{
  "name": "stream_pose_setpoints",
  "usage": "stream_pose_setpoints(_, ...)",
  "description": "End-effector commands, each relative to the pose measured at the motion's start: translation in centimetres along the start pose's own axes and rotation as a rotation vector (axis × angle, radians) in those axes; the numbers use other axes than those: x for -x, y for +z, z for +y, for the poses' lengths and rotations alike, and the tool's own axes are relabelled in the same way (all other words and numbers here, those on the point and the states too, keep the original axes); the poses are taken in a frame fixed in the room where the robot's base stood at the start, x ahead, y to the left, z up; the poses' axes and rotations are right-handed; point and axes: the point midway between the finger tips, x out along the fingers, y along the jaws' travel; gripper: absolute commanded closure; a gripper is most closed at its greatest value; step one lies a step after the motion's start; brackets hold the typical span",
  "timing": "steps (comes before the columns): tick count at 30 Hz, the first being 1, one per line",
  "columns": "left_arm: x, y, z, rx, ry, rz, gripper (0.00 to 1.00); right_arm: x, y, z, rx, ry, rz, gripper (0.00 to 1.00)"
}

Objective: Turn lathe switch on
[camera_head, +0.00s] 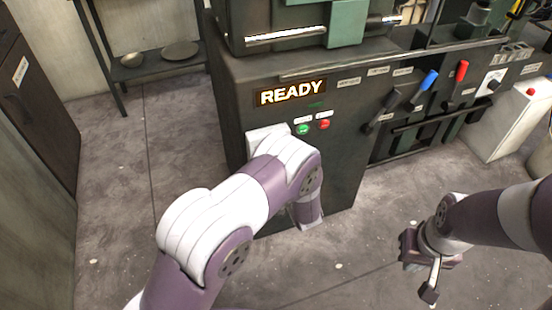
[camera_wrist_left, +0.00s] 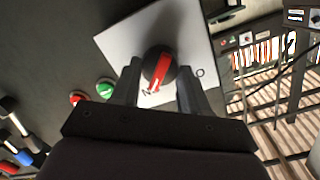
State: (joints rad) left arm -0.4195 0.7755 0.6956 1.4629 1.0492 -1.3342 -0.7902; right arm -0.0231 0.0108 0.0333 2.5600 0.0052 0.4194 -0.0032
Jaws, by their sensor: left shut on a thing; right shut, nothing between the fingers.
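The lathe switch is a round black knob with a red bar (camera_wrist_left: 160,68) on a white plate, seen in the left wrist view. The bar is tilted, its lower end close to lettering on the plate, partly covered. My left gripper (camera_wrist_left: 160,88) has one finger on each side of the knob and is shut on it. In the head view the white plate (camera_head: 264,136) shows on the lathe's dark front; my left arm hides the knob and left gripper there. A lit sign (camera_head: 291,93) reads READY. My right gripper (camera_head: 429,293) is shut and empty, low over the floor.
A green button (camera_head: 303,130) and a red button (camera_head: 324,124) sit beside the plate. Blue (camera_head: 430,80) and red (camera_head: 462,71) handled levers stand farther right. A shelf (camera_head: 160,68) with dishes is at the back left. The floor between my arms is clear.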

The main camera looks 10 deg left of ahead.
Motion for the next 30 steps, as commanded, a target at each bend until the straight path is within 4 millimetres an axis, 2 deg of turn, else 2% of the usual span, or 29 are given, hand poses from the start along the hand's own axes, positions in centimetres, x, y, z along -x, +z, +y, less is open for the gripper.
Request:
stream_pose_setpoints(3, 0.0, 0.0, 0.0, -0.002, 0.001, 0.0, 0.86, 0.0, 0.0, 0.0, 0.0, 0.0, 0.0, 1.0)
stream_pose_setpoints(4, 0.0, 0.0, 0.0, -0.002, 0.001, 0.0, 0.49, 0.0, 0.0, 0.0, 0.0, 0.0, 0.0, 1.0)
stream_pose_setpoints(6, 0.0, 0.0, 0.0, -0.001, 0.001, 0.0, 0.3, 0.0, 0.0, 0.0, 0.0, 0.0, 0.0, 1.0)
stream_pose_setpoints(17, 0.6, -0.1, 0.0, 0.0, 0.001, 0.0, 0.3, 0.2, 0.0, 0.0, 0.0, 0.0, 0.0, 1.0)
stream_pose_setpoints(20, 2.1, -0.3, -0.1, -0.001, 0.003, 0.002, 0.3, 0.8, -0.1, 0.0, 0.0, 0.0, 0.0, 1.0)
stream_pose_setpoints(30, 10.6, -0.2, -0.1, -0.002, 0.005, 0.004, 0.3, 2.8, -0.3, 0.0, 0.0, 0.0, 0.0, 1.0)
